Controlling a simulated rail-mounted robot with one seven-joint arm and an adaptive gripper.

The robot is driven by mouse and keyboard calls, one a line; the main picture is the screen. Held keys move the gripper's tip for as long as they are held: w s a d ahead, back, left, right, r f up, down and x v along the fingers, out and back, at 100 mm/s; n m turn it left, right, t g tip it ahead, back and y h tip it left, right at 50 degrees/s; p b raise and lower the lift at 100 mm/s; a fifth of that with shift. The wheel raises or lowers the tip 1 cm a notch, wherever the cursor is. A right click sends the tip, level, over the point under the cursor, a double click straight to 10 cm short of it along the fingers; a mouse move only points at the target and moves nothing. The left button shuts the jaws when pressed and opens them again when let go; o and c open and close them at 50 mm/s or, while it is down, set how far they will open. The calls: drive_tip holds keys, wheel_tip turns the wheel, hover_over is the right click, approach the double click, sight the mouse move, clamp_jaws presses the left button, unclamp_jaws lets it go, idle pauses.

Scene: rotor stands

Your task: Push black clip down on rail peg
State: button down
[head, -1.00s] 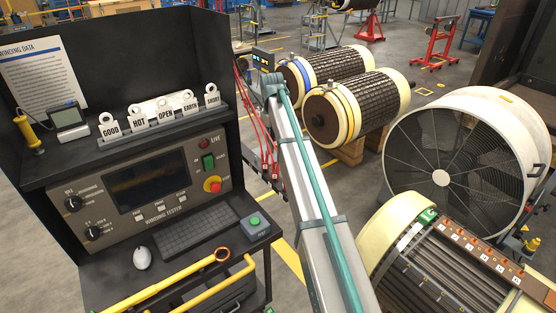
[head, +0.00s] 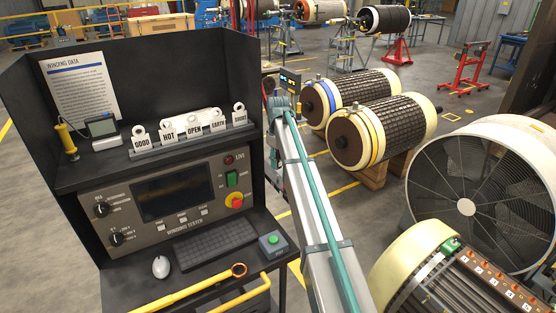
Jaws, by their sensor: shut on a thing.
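My arm runs up the middle of the head view from the bottom edge to a joint near the station's right side. My gripper is not visible, so what it holds cannot be seen. I cannot make out the black clip or the rail peg. A dark winding tester station (head: 185,190) stands left of my arm. Part of a thin red lead (head: 273,158) shows between the station's right side and my arm; its ends are hidden or too small to tell.
A row of label tags (head: 190,128) stands on the station's shelf. Two wound rotors (head: 385,130) lie behind my arm. A large fan (head: 480,195) and a slotted stator (head: 465,285) are at right. Yellow handles (head: 190,292) cross the lower left.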

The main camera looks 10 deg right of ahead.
drive_tip(key=shift+f+b, duration=0.7)
drive_tip(key=shift+f, duration=1.55)
drive_tip(key=shift+f, duration=0.5)
drive_tip(key=c, duration=0.8)
unclamp_jaws()
